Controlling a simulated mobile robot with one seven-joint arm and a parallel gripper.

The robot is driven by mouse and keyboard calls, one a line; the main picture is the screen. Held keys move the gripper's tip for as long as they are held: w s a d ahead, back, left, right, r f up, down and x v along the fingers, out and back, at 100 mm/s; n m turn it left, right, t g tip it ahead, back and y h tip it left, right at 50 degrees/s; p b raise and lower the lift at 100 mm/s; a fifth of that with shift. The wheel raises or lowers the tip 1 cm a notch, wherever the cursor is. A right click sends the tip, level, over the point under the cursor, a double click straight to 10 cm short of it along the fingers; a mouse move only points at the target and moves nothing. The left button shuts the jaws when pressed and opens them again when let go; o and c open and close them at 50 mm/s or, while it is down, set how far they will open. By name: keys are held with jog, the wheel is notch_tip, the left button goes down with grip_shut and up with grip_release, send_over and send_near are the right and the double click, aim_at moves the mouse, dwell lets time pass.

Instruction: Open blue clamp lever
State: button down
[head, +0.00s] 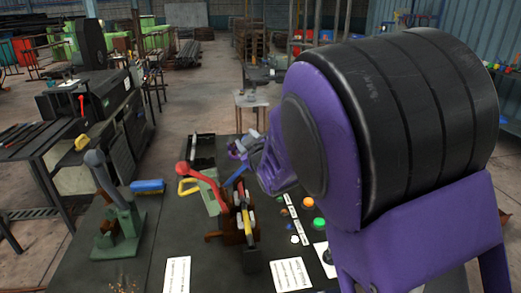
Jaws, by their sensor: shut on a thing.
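The blue clamp lever (236,176) shows as a short, dark blue slanted bar at the middle of the dark bench, just behind the brown and yellow clamp fixture (243,222). My gripper (238,151) reaches in from the right, directly above and beside the lever. Its jaws are shut on what appears to be the blue lever, but the contact is small and partly hidden by the gripper body. A red lever (207,177) with a ball end stands just left of the fixture, above a pale green base (212,203).
A grey-handled lever on a green base (119,226) stands at the left. A blue brush (147,186) and yellow handle (187,187) lie nearby. Orange (307,202) and green (319,223) buttons sit at the right. White labels (291,274) lie in front. My arm blocks the right side.

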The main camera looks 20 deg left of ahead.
jog(key=s+a+r+n+h+p, duration=0.1)
jog(key=s+a+n+p, duration=0.3)
jog(key=a, duration=0.5)
jog(key=shift+s+a+r+n+h+p, duration=0.15)
jog(key=shift+a+r+n+h+p, duration=0.25)
jog(key=shift+n+p, duration=0.75)
jog(key=shift+d, duration=0.15)
jog(key=c, duration=0.5)
grip_release()
jog(key=shift+f, duration=0.1)
jog(key=shift+o, duration=0.3)
jog(key=shift+f, duration=0.1)
